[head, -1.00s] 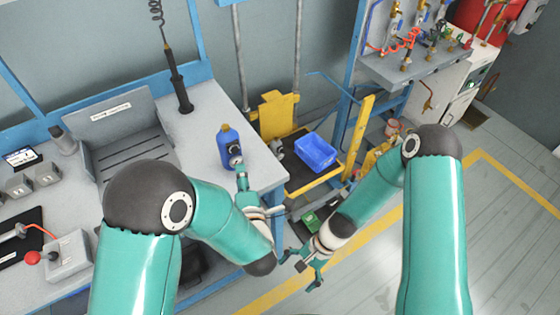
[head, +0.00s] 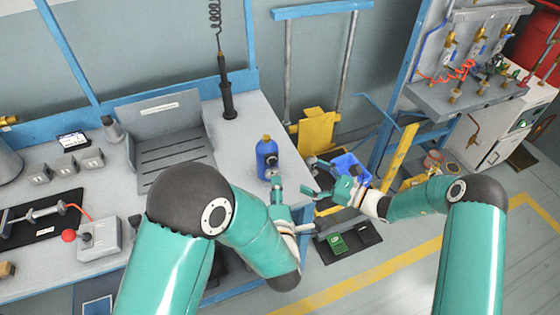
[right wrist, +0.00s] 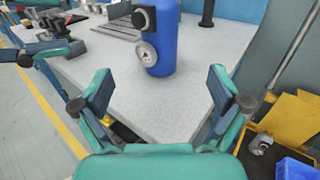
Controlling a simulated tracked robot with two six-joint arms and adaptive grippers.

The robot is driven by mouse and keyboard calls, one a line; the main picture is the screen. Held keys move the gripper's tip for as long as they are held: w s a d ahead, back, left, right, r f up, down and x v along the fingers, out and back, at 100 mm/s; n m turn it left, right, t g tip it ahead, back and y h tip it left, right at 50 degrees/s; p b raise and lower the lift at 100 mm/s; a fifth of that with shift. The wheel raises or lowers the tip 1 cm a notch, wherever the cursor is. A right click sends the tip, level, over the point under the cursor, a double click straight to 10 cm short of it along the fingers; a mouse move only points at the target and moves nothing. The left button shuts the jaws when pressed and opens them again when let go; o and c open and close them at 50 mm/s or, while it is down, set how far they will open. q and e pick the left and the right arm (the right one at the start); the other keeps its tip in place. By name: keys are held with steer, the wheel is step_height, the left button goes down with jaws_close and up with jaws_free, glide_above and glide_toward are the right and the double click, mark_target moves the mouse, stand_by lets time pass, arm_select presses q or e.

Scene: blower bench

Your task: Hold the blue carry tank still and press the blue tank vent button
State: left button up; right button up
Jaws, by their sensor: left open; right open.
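The blue carry tank (head: 267,160) stands upright near the bench's right end, with a brass-coloured top. In the right wrist view the tank (right wrist: 162,30) shows a round gauge (right wrist: 148,53) and a black knob-like part (right wrist: 143,18) on its side. I cannot tell whether that part is the vent button. My left gripper (head: 290,206) is open in front of the tank and apart from it. My right gripper (head: 314,178) is open and empty to the right of the tank. In its wrist view the open fingers (right wrist: 160,92) point toward the tank, with a gap between.
The grey bench (head: 240,120) has a black corded tool (head: 226,95) standing behind the tank. A grey tray-like stand (head: 165,130) is left of it. A yellow-framed cart with a blue bin (head: 352,166) stands right of the bench, close to my right gripper.

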mark_target(267, 156)
steer(key=x, duration=1.5)
steer(key=shift+w+a, duration=0.1)
arm_select(q)
steer(key=shift+c, duration=0.2)
arm_select(e)
steer(key=c, duration=1.7)
arm_select(q)
jaws_close()
arm_select(e)
steer(key=shift+o, duration=0.2)
stand_by(0.7)
